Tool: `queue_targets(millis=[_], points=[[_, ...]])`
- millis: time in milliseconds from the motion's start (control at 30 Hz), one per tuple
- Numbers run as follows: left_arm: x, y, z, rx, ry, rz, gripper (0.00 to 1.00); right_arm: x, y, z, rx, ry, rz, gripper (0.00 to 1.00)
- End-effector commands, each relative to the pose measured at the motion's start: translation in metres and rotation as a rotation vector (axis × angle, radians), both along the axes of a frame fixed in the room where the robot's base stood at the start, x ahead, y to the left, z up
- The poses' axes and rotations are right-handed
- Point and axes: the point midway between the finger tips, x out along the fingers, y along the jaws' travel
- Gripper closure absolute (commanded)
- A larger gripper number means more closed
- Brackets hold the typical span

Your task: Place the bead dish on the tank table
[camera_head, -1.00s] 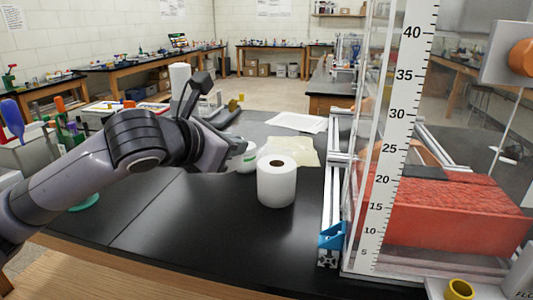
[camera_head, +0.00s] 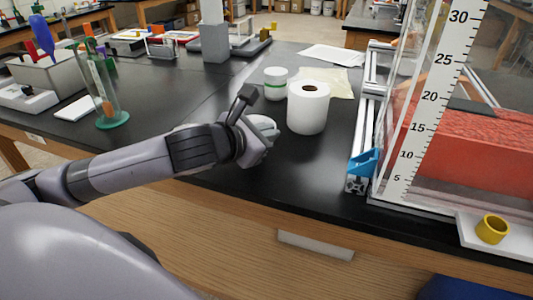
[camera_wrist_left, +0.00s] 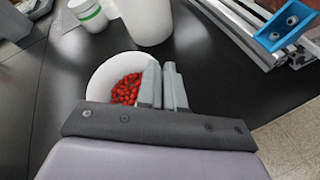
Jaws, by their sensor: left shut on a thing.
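The bead dish (camera_wrist_left: 98,79) is a white round bowl with red beads in it, seen in the left wrist view. My left gripper (camera_wrist_left: 163,82) is shut on its right rim. In the head view my left gripper (camera_head: 266,135) is over the front part of the black tank table (camera_head: 310,165), and the dish is mostly hidden by it. The dish is close to the tabletop; I cannot tell whether it touches. My right gripper is not in view.
A white paper roll (camera_head: 307,108) stands just behind my left gripper, with a green-banded white jar (camera_head: 275,83) beside it. An aluminium rail with a blue bracket (camera_head: 363,162) and the clear tank (camera_head: 440,150) stand to the right. A green-based cylinder (camera_head: 105,95) stands left.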

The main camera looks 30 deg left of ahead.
Motion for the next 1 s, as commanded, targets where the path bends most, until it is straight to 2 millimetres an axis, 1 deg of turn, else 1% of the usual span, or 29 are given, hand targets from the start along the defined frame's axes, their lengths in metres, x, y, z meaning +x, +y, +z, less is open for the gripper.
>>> queue_targets(millis=[100, 233, 333, 400, 733, 767, 800, 833, 1000], points=[[0.0, 0.0, -0.008, 0.0, -0.001, 0.0, 1.0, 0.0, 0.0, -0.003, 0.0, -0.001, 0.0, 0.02], [0.0, 0.0, -0.028, -0.002, 0.003, 0.0, 1.0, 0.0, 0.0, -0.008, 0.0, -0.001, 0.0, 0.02], [0.0, 0.0, -0.039, -0.001, 0.0, 0.0, 1.0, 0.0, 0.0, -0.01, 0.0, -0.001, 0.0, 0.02], [0.0, 0.0, -0.042, 0.0, -0.001, 0.0, 1.0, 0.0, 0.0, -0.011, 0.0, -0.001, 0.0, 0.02], [0.0, 0.0, -0.043, 0.001, -0.001, -0.001, 1.0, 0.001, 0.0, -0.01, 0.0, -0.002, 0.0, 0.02], [0.0, 0.0, -0.044, 0.001, -0.001, -0.001, 0.9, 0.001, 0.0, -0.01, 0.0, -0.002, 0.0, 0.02], [0.0, 0.0, -0.043, 0.001, -0.002, -0.001, 0.77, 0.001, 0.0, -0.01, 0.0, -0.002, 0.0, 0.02], [0.0, 0.0, -0.043, 0.001, -0.002, -0.001, 0.68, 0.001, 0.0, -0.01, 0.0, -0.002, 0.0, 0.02], [0.0, 0.0, -0.043, 0.001, -0.001, -0.001, 0.68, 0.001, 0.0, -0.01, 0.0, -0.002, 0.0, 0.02]])
